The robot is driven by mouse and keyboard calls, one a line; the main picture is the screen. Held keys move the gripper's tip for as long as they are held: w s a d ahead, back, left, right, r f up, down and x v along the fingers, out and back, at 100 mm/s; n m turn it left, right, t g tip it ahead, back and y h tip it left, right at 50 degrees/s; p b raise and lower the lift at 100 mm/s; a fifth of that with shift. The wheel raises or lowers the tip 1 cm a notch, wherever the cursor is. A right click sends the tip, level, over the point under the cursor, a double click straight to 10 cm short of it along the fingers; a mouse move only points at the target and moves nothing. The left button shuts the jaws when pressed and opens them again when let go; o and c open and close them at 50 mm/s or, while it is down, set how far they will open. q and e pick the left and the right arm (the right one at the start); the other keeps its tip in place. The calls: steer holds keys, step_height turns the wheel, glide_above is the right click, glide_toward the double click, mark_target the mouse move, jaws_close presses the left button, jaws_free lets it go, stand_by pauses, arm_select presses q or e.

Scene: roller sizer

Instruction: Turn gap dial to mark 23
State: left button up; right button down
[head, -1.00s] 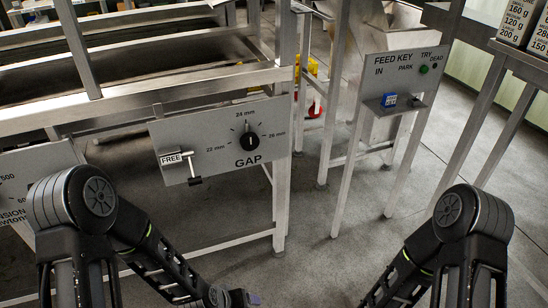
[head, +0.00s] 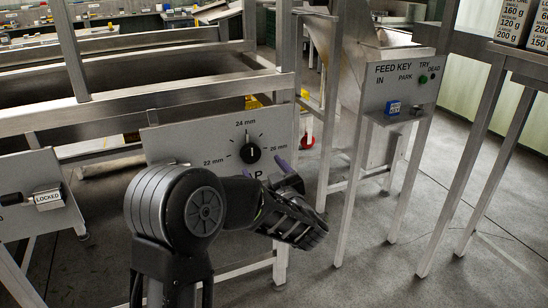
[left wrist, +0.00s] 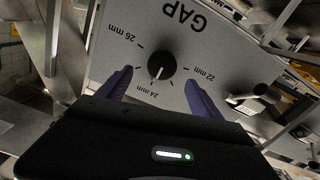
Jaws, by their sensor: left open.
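The black gap dial (head: 250,153) sits on a grey panel (head: 180,143) marked 22, 24 and 26 mm. Its white pointer line points at about 24 mm. In the left wrist view the dial (left wrist: 161,65) appears upside down. My left gripper (head: 265,169) is in front of the panel, just below the dial. Its purple fingers are open (left wrist: 159,77), one on each side of the dial in the wrist view; no contact shows. My right gripper is out of view.
Another panel at left carries a LOCKED tag (head: 47,198). A metal frame post (head: 284,215) stands right of the gap panel.

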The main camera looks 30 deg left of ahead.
mark_target(252, 155)
arm_select(q)
steer(key=shift+s+a+r, duration=0.1)
steer(key=shift+s, duration=0.05)
steer(key=shift+b+x, duration=0.6)
steer(key=shift+x, duration=3.35)
steer(key=shift+c, duration=0.2)
steer(key=c, duration=1.3)
